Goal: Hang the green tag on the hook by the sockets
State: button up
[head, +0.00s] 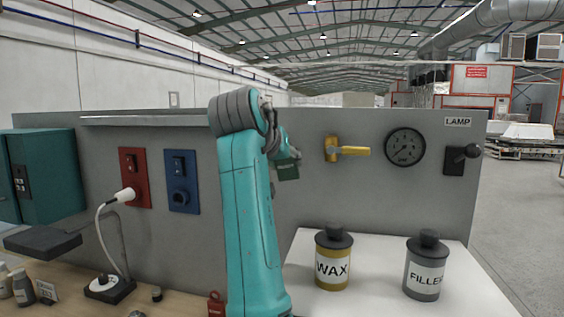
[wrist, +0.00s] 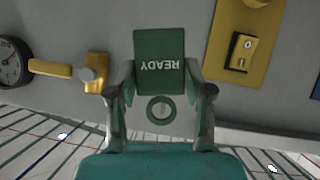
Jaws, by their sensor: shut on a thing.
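The green tag (wrist: 158,50) reads READY, upside down in the wrist view, with a green ring (wrist: 161,110) at its end between the fingers. My gripper (wrist: 161,92) is shut on the tag. In the head view the tag (head: 287,170) shows small, in front of the grey panel, just right of my arm. The red socket plate (head: 134,177) and blue socket plate (head: 182,181) are left of my arm. A yellow plate with a switch (wrist: 240,45) shows in the wrist view; my arm hides it in the head view. I cannot make out the hook clearly.
A yellow valve handle (head: 352,151), a gauge (head: 404,147) and a lamp switch (head: 457,160) are on the panel at right. A WAX jar (head: 333,262) and FILLER jar (head: 424,270) stand on the white surface. A white plug cable (head: 104,225) hangs at left.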

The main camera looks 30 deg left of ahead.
jog(key=shift+a+r+x, duration=0.1)
jog(key=shift+r+x, duration=0.05)
jog(key=shift+x, duration=0.75)
jog(key=shift+a+r+x, duration=0.1)
jog(key=shift+r+x, duration=0.05)
jog(key=shift+x, duration=0.7)
jog(key=shift+a+r+x, duration=0.1)
jog(key=shift+x, duration=0.8)
jog(key=shift+w, duration=0.2)
jog(key=o, duration=1.2)
jog(key=shift+o, duration=0.2)
jog(key=shift+s+r, duration=0.1)
